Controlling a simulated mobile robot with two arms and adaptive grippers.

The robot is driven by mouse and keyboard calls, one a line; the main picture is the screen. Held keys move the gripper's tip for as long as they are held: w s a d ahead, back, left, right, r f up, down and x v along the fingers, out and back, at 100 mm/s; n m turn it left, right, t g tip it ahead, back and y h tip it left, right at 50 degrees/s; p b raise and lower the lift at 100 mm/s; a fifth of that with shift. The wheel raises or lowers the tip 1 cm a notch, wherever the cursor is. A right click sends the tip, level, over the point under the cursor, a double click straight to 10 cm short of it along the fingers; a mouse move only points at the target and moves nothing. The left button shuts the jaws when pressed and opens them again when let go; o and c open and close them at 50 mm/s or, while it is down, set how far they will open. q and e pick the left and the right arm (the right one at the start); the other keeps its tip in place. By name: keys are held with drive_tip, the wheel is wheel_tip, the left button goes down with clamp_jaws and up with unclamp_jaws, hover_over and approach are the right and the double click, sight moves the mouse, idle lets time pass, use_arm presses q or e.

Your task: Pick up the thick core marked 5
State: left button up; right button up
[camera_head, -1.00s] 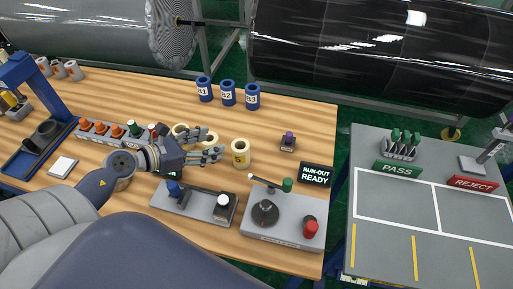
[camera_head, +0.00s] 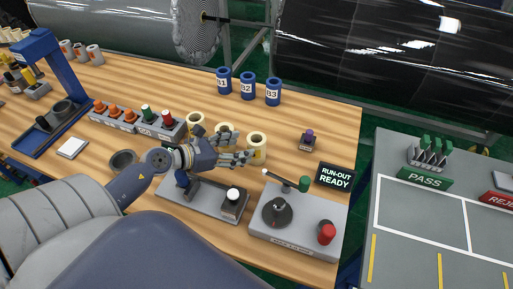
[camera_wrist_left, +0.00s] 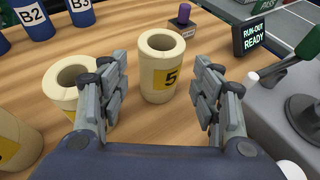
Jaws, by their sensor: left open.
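The thick core marked 5 (camera_wrist_left: 161,66) is a cream hollow cylinder with a yellow label. It stands upright on the wooden table, ahead of and between my open left fingers in the left wrist view. In the head view the core (camera_head: 257,148) stands just right of my left gripper (camera_head: 238,159), which partly covers its lower left side. The left gripper also shows in the left wrist view (camera_wrist_left: 164,97), its fingers spread with nothing between the tips. My right gripper is not in view.
Another cream core (camera_wrist_left: 78,88) stands close beside the left finger. Blue cylinders B1, B2 and B3 (camera_head: 273,92) stand behind. A grey control panel (camera_head: 298,222) and the RUN-OUT READY sign (camera_head: 335,175) are to the right.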

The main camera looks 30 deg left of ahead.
sight(248, 145)
use_arm(q)
drive_tip(key=shift+x, duration=1)
drive_tip(key=shift+w+d+f+p, duration=0.1)
drive_tip(key=shift+w+p, duration=0.15)
drive_tip(key=shift+p, duration=0.05)
drive_tip(key=shift+w+d+f, duration=0.1)
drive_tip(key=shift+w+d, duration=0.05)
drive_tip(key=shift+w, duration=0.15)
drive_tip(key=p+x, duration=0.1)
drive_tip(key=x, duration=0.2)
drive_tip(key=shift+w+f, duration=0.1)
drive_tip(key=shift+f, duration=0.1)
drive_tip(key=shift+w+d+f, duration=0.2)
drive_tip(key=shift+w+f, duration=0.1)
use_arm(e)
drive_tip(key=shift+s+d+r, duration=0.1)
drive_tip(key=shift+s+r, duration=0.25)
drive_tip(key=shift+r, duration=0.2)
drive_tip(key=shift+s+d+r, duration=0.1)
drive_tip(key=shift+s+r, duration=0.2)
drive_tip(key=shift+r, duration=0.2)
use_arm(q)
drive_tip(key=c, duration=0.9)
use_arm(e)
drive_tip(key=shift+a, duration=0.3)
